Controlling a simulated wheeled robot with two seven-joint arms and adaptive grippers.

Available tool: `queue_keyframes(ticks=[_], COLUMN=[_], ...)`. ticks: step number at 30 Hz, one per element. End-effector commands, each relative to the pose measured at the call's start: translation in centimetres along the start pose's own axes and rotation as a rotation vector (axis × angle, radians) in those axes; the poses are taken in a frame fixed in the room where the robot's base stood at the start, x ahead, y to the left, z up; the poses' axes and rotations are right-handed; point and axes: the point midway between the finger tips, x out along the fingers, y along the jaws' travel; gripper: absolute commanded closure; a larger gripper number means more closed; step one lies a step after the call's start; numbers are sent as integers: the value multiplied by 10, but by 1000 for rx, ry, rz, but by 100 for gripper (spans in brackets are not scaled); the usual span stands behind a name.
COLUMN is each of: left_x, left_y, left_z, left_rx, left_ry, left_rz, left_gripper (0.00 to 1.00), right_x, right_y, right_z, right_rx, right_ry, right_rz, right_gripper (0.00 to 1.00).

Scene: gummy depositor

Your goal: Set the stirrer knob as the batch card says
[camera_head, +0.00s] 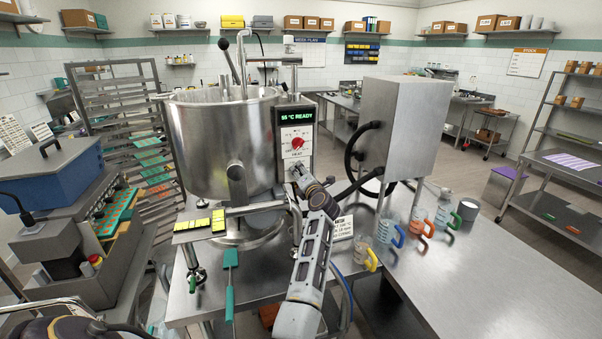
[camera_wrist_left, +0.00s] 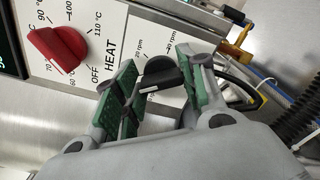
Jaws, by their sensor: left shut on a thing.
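The stirrer knob (camera_wrist_left: 162,72) is black with a white mark, on the kettle's control panel (camera_wrist_left: 115,15). Rpm labels show around it in the left wrist view, and part of its dial is hidden by the fingers. My left gripper (camera_wrist_left: 160,84) is shut on this knob, one green-padded finger on each side. In the head view my left gripper (camera_head: 298,174) is at the lower part of the panel and hides the knob. A small printed card (camera_head: 342,228) stands on the table right of the arm; its text is too small to read surely. My right gripper is not in view.
The red heat knob (camera_wrist_left: 57,48) is close beside the left gripper. The steel kettle (camera_head: 222,140) stands left of the panel and a steel cabinet (camera_head: 402,125) stands right. Several colored-handled jugs (camera_head: 387,231) stand near the card. The front right tabletop is clear.

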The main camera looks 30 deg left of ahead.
Motion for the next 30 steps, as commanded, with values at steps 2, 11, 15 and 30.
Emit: queue_keyframes(ticks=[2,11,15,30], left_x=[-1,-1,-1,0], left_y=[-1,-2,-2,-1], left_z=[1,1,1,0], left_rx=[29,82,83,82], left_ry=[-1,-1,-2,-1], left_rz=[-2,-1,-2,-1], left_gripper=[83,83,83,38], right_x=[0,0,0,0], right_y=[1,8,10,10], right_z=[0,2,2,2], right_rx=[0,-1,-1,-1], right_ry=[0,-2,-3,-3], right_rz=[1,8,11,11], right_gripper=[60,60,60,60])
